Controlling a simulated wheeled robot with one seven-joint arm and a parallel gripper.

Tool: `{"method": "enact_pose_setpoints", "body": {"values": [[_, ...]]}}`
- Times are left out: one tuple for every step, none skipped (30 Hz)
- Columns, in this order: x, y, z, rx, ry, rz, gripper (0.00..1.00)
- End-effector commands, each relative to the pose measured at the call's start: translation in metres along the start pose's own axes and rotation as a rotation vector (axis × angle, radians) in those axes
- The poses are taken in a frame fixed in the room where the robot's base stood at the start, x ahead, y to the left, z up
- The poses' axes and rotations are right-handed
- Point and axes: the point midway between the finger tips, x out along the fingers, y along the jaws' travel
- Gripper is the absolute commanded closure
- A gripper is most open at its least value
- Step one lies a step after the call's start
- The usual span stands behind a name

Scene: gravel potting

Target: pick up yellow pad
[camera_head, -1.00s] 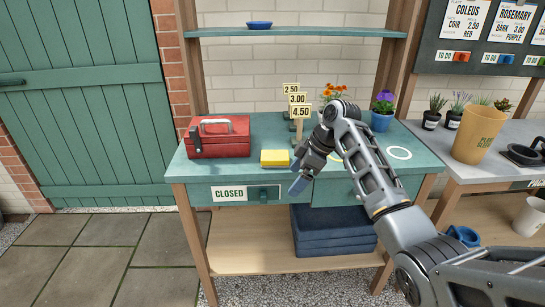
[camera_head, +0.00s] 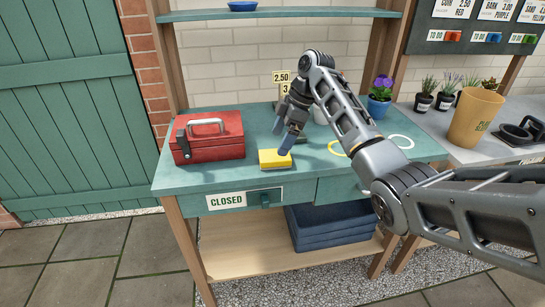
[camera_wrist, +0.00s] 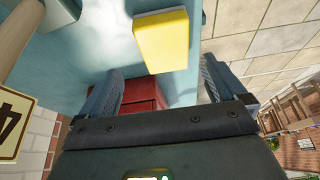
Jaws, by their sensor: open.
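The yellow pad (camera_head: 274,159) lies flat on the green bench top near its front edge, just right of the red toolbox. It has a pale lower layer. My gripper (camera_head: 283,140) is open and points down at the bench, over the pad's right end in the head view. In the wrist view the pad (camera_wrist: 162,40) lies ahead of my open fingers (camera_wrist: 158,88), with nothing between them. I cannot tell whether a fingertip touches the pad.
The red toolbox (camera_head: 208,136) stands left of the pad. Price signs (camera_head: 283,78) stand behind my gripper. A drawer labelled CLOSED (camera_head: 227,200) is below.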

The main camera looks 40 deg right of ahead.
Motion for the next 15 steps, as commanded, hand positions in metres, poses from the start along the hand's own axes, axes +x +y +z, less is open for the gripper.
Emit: {"method": "enact_pose_setpoints", "body": {"values": [[0.004,-0.002,0.0,0.001,0.0,-0.002,0.02],[0.007,-0.002,0.001,0.001,0.0,-0.002,0.02],[0.012,-0.004,0.002,0.002,0.0,-0.003,0.02],[0.016,-0.005,0.003,0.002,0.0,-0.003,0.02],[0.02,-0.006,0.004,0.002,0.0,-0.003,0.02],[0.026,-0.008,0.005,0.002,0.0,-0.004,0.02],[0.031,-0.009,0.006,0.002,0.0,-0.004,0.02],[0.035,-0.008,0.005,0.001,0.0,-0.002,0.02],[0.04,-0.008,0.005,0.0,0.0,-0.002,0.02],[0.044,-0.008,0.005,0.0,0.0,-0.002,0.02],[0.046,-0.008,0.005,0.0,0.0,-0.001,0.02],[0.049,-0.008,0.005,0.0,0.0,-0.001,0.02],[0.051,-0.008,0.005,0.0,0.0,0.0,0.02],[0.051,-0.007,0.005,0.0,0.0,0.0,0.02],[0.052,-0.007,0.005,0.0,0.0,0.001,0.02]]}}
